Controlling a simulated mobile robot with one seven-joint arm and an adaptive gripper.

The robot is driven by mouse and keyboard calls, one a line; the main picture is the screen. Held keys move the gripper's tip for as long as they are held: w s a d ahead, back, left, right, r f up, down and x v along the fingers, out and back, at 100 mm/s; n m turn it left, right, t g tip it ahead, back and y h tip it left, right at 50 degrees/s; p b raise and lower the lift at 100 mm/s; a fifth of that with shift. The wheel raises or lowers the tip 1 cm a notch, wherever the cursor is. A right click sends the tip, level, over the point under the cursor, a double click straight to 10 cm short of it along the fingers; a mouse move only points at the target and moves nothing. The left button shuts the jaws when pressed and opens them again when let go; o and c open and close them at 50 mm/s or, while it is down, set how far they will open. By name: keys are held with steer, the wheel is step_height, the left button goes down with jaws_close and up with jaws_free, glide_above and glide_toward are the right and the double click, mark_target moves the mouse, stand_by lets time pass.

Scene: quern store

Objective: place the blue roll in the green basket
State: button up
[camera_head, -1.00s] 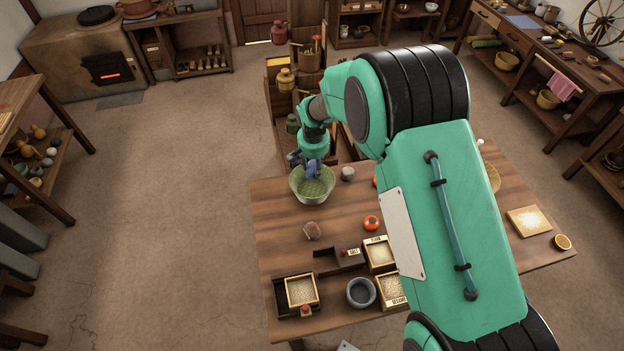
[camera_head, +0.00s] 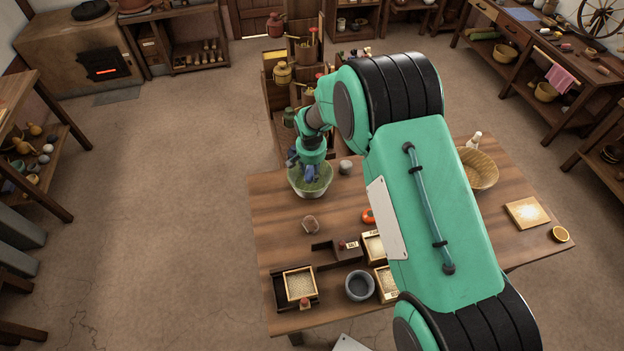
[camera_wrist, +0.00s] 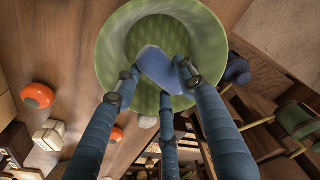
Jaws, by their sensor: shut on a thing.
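The green basket (camera_head: 318,188) stands at the far left of the wooden table in the head view. It also shows from above in the wrist view (camera_wrist: 107,62), with its open mouth facing the camera. The blue roll (camera_wrist: 158,66) is between the fingers of my gripper (camera_wrist: 157,78), over the basket's opening. My gripper is shut on it. In the head view my gripper (camera_head: 308,170) is at the basket's mouth, and the roll is hard to tell apart from the fingers. I cannot tell whether the roll touches the basket's inside.
A wicker basket (camera_head: 482,168) is at the right. Shelving stands close behind the table.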

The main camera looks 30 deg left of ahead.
mark_target(311, 175)
steer(key=shift+f, duration=0.8)
steer(key=shift+f, duration=1.9)
steer(key=shift+f+b, duration=0.1)
steer(key=shift+b, duration=0.25)
steer(key=o, duration=1)
steer(key=shift+c, duration=0.2)
steer(key=r, duration=0.4)
steer(key=s+r+p, duration=0.1)
steer(key=r, duration=0.7)
steer(key=shift+s+d, duration=0.35)
steer(key=shift+d, duration=0.05)
